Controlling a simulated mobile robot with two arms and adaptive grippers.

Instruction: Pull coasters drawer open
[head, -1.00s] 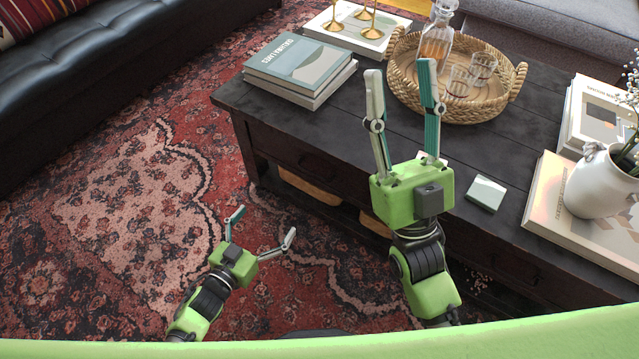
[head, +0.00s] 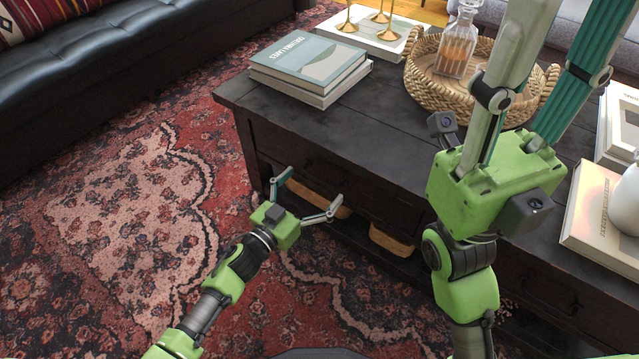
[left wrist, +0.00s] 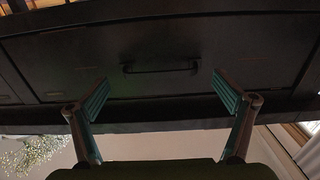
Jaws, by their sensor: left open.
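The dark wooden coffee table (head: 290,117) has a drawer front (head: 350,186) on its near long side, which looks shut. In the left wrist view the drawer front (left wrist: 215,45) fills the upper part, with a dark horizontal bar handle (left wrist: 160,70). My left gripper (head: 311,188) is open and empty, facing this drawer front. In the left wrist view its fingers (left wrist: 160,90) stand to either side of the handle, apart from it. No label shows which drawer holds coasters. My right gripper (head: 560,65) is open above the table's right part, its fingertips cut off by the frame.
Books (head: 310,62) lie on the table's left end. A woven tray (head: 420,88) with a decanter (head: 457,45) stands at the back. More books (head: 590,215) lie at the right. Baskets (head: 390,240) show under the drawers. The patterned rug (head: 120,180) at left is clear.

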